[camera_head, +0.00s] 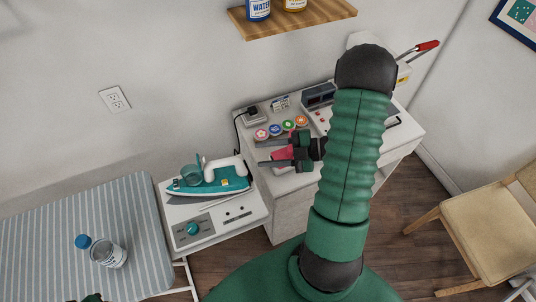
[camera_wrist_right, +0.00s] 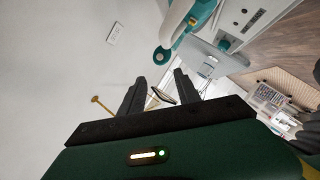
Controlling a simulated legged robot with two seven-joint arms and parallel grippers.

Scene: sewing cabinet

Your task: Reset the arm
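My right gripper (camera_head: 268,152) shows in the camera_head view beside the large green arm link, over the front left part of the white cabinet top. Its two dark fingers point left and stand apart. In the right wrist view the fingers (camera_wrist_right: 160,85) are also spread, with no object clearly held between them. A pink-red thing (camera_head: 283,154) shows behind and between the fingers in the camera_head view; it seems to lie on the cabinet. Only a small dark green piece, perhaps my left gripper (camera_head: 92,298), shows at the bottom left edge.
The white cabinet (camera_head: 292,215) carries several coloured spools (camera_head: 288,125). A teal iron (camera_head: 212,180) stands on a lower white unit (camera_head: 245,212). A bottle (camera_head: 108,254) lies on the striped ironing board (camera_head: 45,225). A shelf (camera_head: 310,18) is above; a wooden chair (camera_head: 490,235) stands right.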

